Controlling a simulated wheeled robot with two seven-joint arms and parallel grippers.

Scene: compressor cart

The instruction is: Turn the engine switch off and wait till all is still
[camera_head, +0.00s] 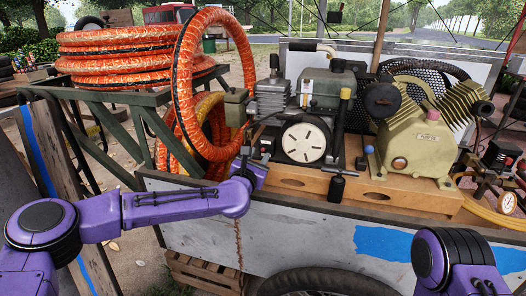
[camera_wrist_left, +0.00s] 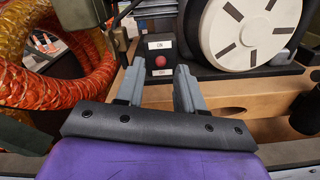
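The engine (camera_head: 322,90) with its round white slotted cover (camera_head: 306,143) stands on the cart. My left gripper (camera_head: 258,154) is beside the engine's lower left. In the wrist view its two grey fingers (camera_wrist_left: 158,75) are apart and empty, with the switch showing beyond and between their tips. Contact is not visible. My right arm shows at lower right, but its gripper is out of view.
Orange hose coils (camera_head: 130,52) lie on a green rack left of the engine, and one loop hangs close to my left gripper. A yellow-green compressor (camera_head: 415,140) stands to the right on the wooden base. The grey cart side (camera_head: 300,235) is below.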

